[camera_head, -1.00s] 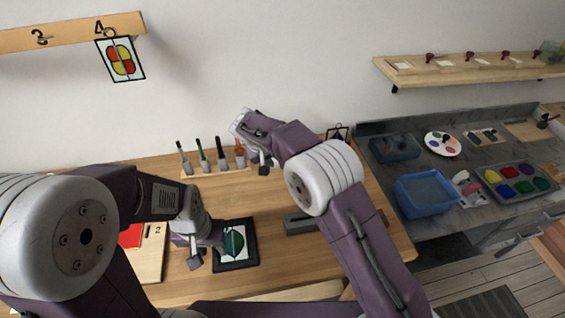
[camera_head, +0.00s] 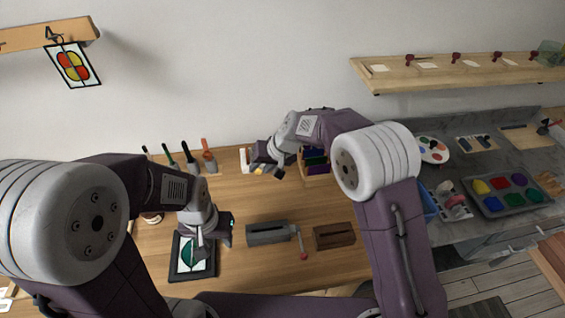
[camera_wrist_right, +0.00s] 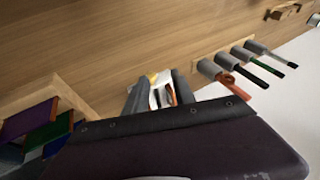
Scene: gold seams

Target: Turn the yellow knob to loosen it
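A small yellow patch (camera_head: 258,170) shows by the fingertips of my right gripper (camera_head: 267,168) in the head view; I cannot tell whether it is the knob. In the right wrist view, the two grey fingers of the right gripper (camera_wrist_right: 160,92) stand apart. White, yellow and orange shapes (camera_wrist_right: 160,86) show between them; whether they are touched is unclear. My left gripper (camera_head: 207,238) hangs over the edge of a dark-framed leaf picture (camera_head: 182,268); its finger gap is hard to see. No other yellow knob is clear.
A grey slotted block (camera_head: 262,235) with a red handle (camera_head: 303,243) and a brown slotted block (camera_head: 333,236) stand on the wooden bench. Upright handled tools (camera_head: 188,158) stand at the back. A wooden holder (camera_head: 318,168) sits right of the right gripper.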

